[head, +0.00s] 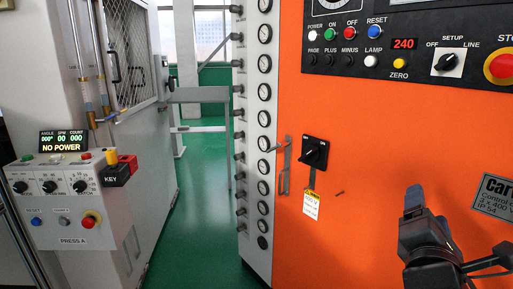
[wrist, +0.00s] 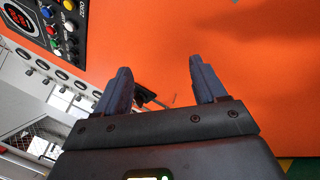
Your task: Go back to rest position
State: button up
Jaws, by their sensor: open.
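My gripper (head: 414,200) is in the head view at the lower right, raised in front of the orange cabinet (head: 375,150). In the wrist view my gripper (wrist: 160,85) shows two dark fingers spread apart with nothing between them. The orange cabinet (wrist: 200,30) fills most of the background there. A black rotary switch (head: 314,152) with a yellow label below it is on the cabinet, left of my gripper. It is partly hidden behind a finger in the wrist view.
A grey press (head: 95,235) with buttons, knobs and a "NO POWER" display (head: 63,147) stands at the left. A column of gauges (head: 264,120) borders the cabinet. A control panel (head: 400,45) is at the upper right. The green floor (head: 195,190) between the machines is clear.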

jog(key=s+a+f+m+y, duration=0.4)
jog(key=s+a+f, duration=0.1)
jog(key=s+f, duration=0.35)
jog(key=s+a+f+m+y, duration=0.4)
jog(key=s+f, duration=0.4)
jog(key=s, duration=0.2)
jog(key=s+a+r+m+g+y, duration=0.1)
jog(key=s+r+m+y, duration=0.1)
jog(key=s+m, duration=1)
jog(key=f+v, duration=0.2)
jog(key=v, duration=0.7)
jog(key=shift+s+a, duration=0.2)
jog(key=shift+s, duration=0.1)
jog(key=shift+c, duration=0.5)
